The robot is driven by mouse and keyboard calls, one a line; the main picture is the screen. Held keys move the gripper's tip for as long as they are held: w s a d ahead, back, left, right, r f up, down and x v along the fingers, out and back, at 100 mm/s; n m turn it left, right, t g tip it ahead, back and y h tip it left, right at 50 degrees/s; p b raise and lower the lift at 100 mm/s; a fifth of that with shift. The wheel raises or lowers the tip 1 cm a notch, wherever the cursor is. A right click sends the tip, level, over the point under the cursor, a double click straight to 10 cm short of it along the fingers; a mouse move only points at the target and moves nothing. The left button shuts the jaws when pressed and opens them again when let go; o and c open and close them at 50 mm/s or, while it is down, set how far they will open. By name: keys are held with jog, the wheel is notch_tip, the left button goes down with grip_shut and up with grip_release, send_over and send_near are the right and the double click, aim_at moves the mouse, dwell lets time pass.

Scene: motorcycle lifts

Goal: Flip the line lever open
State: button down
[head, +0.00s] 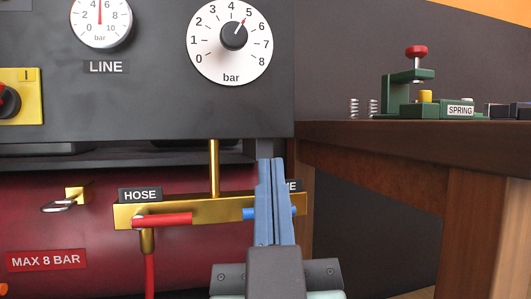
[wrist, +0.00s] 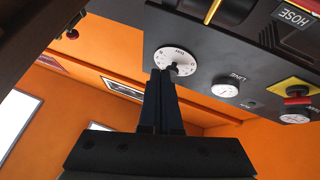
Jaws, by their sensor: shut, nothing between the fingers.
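A brass manifold (head: 185,212) hangs below the dark panel in the head view. Its left label reads HOSE, with a red lever (head: 162,220) lying level beneath it. Its right label (head: 291,185) is mostly hidden by my gripper; only its last letters show. Blue bits of what looks like the line lever (head: 249,214) show on both sides of my fingers; its middle is hidden. My gripper (head: 271,162) is shut and empty, fingers upright in front of the manifold's right end. I cannot tell whether it touches the lever. The wrist view shows the shut fingers (wrist: 163,75) too.
Above are a pressure dial with a knob (head: 231,42), the LINE gauge (head: 101,20) and a yellow-plated switch (head: 22,97). A red tank (head: 60,225) is behind at lower left. A wooden bench (head: 420,135) with a green spring tool (head: 410,95) stands close on the right.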

jog(key=w+d+r+n+g+y+p, duration=0.15)
jog(key=w+r+g+p, duration=0.45)
jog(key=p, duration=2.6)
jog(key=g+p, duration=0.2)
jog(key=p, duration=0.4)
jog(key=s+f+g+p, duration=0.1)
jog(key=g+p, duration=0.1)
jog(key=p, duration=0.4)
jog(key=s+f+g+y+p, duration=0.1)
jog(key=g+p, duration=0.1)
jog(key=p, duration=0.4)
jog(key=shift+s+a+p, duration=0.1)
jog(key=shift+s+p, duration=0.15)
jog(key=shift+p, duration=0.1)
